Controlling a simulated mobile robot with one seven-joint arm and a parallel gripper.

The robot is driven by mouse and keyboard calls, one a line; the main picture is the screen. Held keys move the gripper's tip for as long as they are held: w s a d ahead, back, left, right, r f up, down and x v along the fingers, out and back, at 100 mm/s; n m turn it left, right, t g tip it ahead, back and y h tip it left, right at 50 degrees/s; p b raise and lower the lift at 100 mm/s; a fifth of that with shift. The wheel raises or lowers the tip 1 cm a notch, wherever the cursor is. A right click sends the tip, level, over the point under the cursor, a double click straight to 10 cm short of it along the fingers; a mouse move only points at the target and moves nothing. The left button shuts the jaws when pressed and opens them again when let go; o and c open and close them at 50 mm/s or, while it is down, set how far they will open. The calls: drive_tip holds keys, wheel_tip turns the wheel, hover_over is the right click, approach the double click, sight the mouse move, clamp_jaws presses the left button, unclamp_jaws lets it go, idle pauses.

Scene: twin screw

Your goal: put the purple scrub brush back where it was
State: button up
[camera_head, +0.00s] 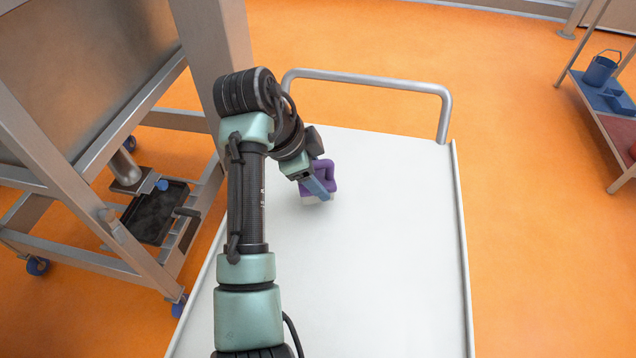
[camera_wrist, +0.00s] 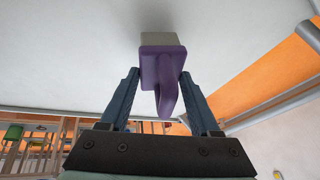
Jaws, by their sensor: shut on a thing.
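The purple scrub brush (camera_head: 326,171) is at the far part of the white cart top, with a purple handle and a pale bristle block. My gripper (camera_head: 318,190) is shut on its handle. In the wrist view the brush (camera_wrist: 162,52) sits between the two blue fingers of my gripper (camera_wrist: 160,85), with the pale bristles (camera_wrist: 161,38) against or close to the white surface. I cannot tell whether the bristles touch it. My gripper hides part of the brush in the head view.
The white cart top (camera_head: 390,260) is otherwise clear, with raised side edges and a metal push handle (camera_head: 368,84) at the far end. A metal frame with a black tray (camera_head: 153,215) stands at left. A shelf with a blue bucket (camera_head: 600,70) stands at far right.

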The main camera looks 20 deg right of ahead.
drive_tip(key=shift+f, duration=1.2)
drive_tip(key=o, duration=1.2)
drive_tip(key=p+v, duration=0.2)
drive_tip(key=v, duration=1)
drive_tip(key=shift+d+r, duration=0.1)
drive_tip(key=shift+w, duration=0.1)
